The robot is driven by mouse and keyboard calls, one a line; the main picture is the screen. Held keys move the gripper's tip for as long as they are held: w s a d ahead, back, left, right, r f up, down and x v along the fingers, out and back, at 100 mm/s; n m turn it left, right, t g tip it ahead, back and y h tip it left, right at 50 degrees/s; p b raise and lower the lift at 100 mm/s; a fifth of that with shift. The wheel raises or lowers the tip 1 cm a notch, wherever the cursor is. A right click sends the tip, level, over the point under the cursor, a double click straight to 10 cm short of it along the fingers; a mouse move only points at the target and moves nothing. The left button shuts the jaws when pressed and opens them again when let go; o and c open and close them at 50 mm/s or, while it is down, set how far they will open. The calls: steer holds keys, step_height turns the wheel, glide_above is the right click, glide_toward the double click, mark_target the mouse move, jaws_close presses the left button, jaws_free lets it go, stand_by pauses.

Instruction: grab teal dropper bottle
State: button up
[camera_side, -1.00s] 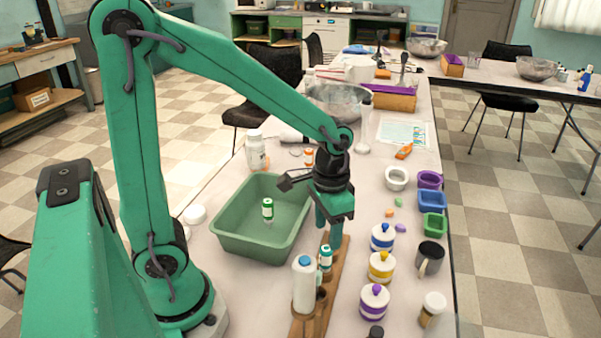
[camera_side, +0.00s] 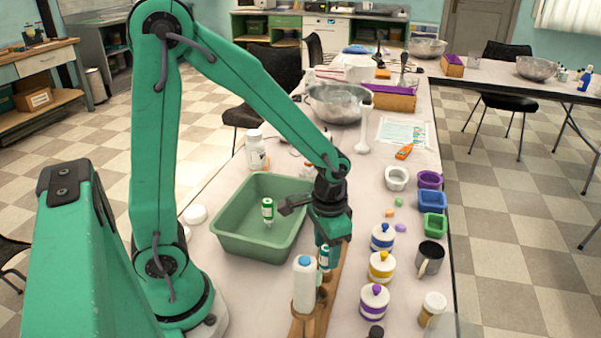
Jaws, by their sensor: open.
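The teal dropper bottle (camera_side: 325,262) stands upright in a wooden rack (camera_side: 331,293). Its white label and part of its teal top show. My gripper (camera_side: 326,246) points down directly over the bottle, with its jaws open at the height of the bottle's upper part. The jaws partly cover the top, and I cannot tell whether either finger touches it. A taller white bottle with a blue cap (camera_side: 305,285) stands just in front and to the left, close beside the teal one.
A green tub (camera_side: 235,243) to the left holds a green-and-white bottle (camera_side: 267,210). Striped lidded jars (camera_side: 381,268), a dark mug (camera_side: 430,258) and small coloured dishes (camera_side: 432,201) line the right side. A large metal bowl (camera_side: 338,104) stands farther back.

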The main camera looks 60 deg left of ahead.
mark_target(325, 263)
steer(key=shift+f, duration=1.2)
steer(key=c, duration=1)
